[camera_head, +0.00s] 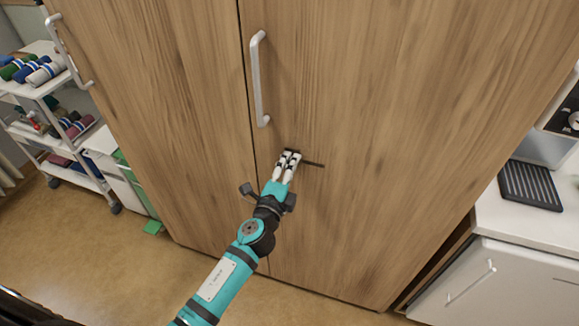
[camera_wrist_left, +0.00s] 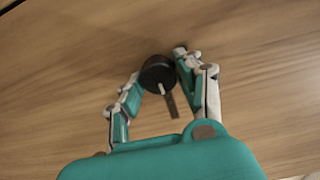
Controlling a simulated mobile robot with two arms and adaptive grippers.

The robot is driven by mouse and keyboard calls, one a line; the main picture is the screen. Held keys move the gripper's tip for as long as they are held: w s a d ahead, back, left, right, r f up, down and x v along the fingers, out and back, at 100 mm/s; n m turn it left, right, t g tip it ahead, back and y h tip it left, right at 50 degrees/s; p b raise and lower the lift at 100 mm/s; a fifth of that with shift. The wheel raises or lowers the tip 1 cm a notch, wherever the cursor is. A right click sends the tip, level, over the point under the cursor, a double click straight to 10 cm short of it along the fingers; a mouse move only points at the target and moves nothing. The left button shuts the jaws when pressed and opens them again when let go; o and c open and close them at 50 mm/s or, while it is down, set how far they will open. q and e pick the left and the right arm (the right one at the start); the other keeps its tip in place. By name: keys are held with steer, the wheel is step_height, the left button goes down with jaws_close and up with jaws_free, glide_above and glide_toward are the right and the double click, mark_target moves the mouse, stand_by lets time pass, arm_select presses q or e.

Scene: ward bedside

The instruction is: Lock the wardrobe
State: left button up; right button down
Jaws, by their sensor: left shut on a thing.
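The wardrobe (camera_head: 400,110) is wooden with two closed doors and a silver bar handle (camera_head: 257,80) on the right door. My left gripper (camera_head: 291,154) is at the right door, just below that handle. In the left wrist view, my left gripper (camera_wrist_left: 164,70) has its fingers on either side of a round black lock knob (camera_wrist_left: 157,75) and is shut on it. The knob has a pale mark and a dark bar beside it. In the head view the fingers hide most of the knob. My right gripper is not in view.
A white trolley (camera_head: 45,100) with rolled towels stands left of the wardrobe. A white counter (camera_head: 535,215) with a black drip tray (camera_head: 530,185) stands at the right. The floor (camera_head: 90,250) in front is clear at the left.

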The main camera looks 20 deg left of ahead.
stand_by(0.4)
arm_select(q)
steer(key=o, duration=1.1)
steer(key=shift+o, duration=0.2)
steer(key=s, duration=1.2)
steer(key=shift+a, duration=0.2)
steer(key=s+f+n+g, duration=0.2)
steer(key=s+f+g, duration=0.1)
steer(key=f, duration=0.8)
steer(key=s+f+n+g, duration=0.2)
steer(key=s+f+n, duration=0.1)
steer(key=f, duration=0.7)
steer(key=s+f+n+g, duration=0.2)
steer(key=s+f+g, duration=0.15)
steer(key=f, duration=0.75)
steer(key=s+a+f+n+g, duration=0.2)
steer(key=s+f, duration=0.4)
steer(key=s, duration=0.4)
steer(key=s+a+f+n+g, duration=0.2)
steer(key=s+f+n+g, duration=0.1)
steer(key=s+f, duration=0.4)
steer(key=s+a+f+n+g, duration=0.2)
steer(key=s+f, duration=0.4)
steer(key=s, duration=0.7)
steer(key=shift+a+f+n+g+y, duration=0.15)
steer(key=shift+n+g+y, duration=0.15)
steer(key=shift+n+g, duration=0.6)
